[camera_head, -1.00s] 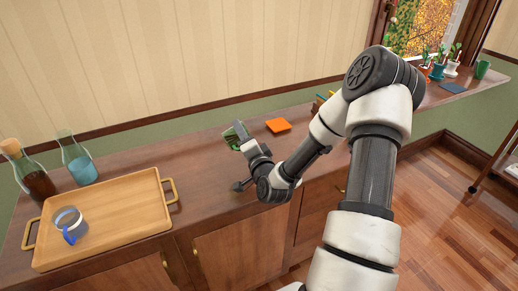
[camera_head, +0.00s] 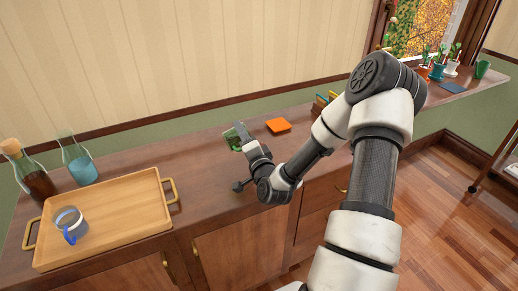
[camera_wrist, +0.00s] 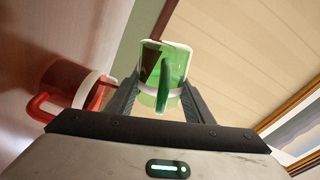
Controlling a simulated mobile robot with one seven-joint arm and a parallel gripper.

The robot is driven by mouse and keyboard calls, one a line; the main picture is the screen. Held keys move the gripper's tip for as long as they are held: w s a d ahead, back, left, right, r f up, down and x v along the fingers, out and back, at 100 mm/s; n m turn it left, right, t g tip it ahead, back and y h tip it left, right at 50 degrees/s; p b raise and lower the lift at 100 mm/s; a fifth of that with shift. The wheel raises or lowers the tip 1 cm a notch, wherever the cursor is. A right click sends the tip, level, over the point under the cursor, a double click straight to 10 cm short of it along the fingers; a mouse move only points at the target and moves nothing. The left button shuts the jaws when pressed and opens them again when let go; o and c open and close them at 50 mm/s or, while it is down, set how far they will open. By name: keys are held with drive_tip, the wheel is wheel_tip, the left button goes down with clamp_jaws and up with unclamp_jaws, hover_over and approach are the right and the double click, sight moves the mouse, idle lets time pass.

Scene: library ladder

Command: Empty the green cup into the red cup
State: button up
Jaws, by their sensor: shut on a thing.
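My gripper (camera_wrist: 162,92) is shut on the green cup (camera_wrist: 179,62), a see-through green cup with a pale band and a green handle between the fingers. In the wrist view the green cup looks tipped relative to the red cup (camera_wrist: 66,78), which sits to the left with its red handle and pale band. In the head view the green cup (camera_head: 233,141) shows in part behind my gripper (camera_head: 243,136), over the counter. The red cup is hidden there. I cannot tell how much either cup holds.
A wooden tray (camera_head: 115,225) with a blue-handled cup (camera_head: 68,222) stands on the left of the counter (camera_head: 205,165). A brown-filled bottle (camera_head: 36,182) and a blue-filled flask (camera_head: 82,168) stand behind it. An orange square (camera_head: 278,125) lies right of my gripper.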

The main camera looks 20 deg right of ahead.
drive_tip(key=shift+s+d+r+m+p, duration=0.1)
drive_tip(key=shift+s+d+m, duration=0.2)
drive_tip(key=shift+s, duration=0.3)
drive_tip(key=shift+s+d+m+p, duration=0.15)
drive_tip(key=shift+s+m, duration=0.15)
drive_tip(key=shift+s, duration=0.35)
drive_tip(key=shift+s+d+r+m+p, duration=0.1)
drive_tip(key=shift+s+d+m, duration=0.2)
drive_tip(key=shift+s, duration=0.3)
idle(0.3)
drive_tip(key=shift+w, duration=0.3)
drive_tip(key=shift+w+d+m, duration=0.15)
drive_tip(key=shift+w+m, duration=0.45)
drive_tip(key=shift+w, duration=0.35)
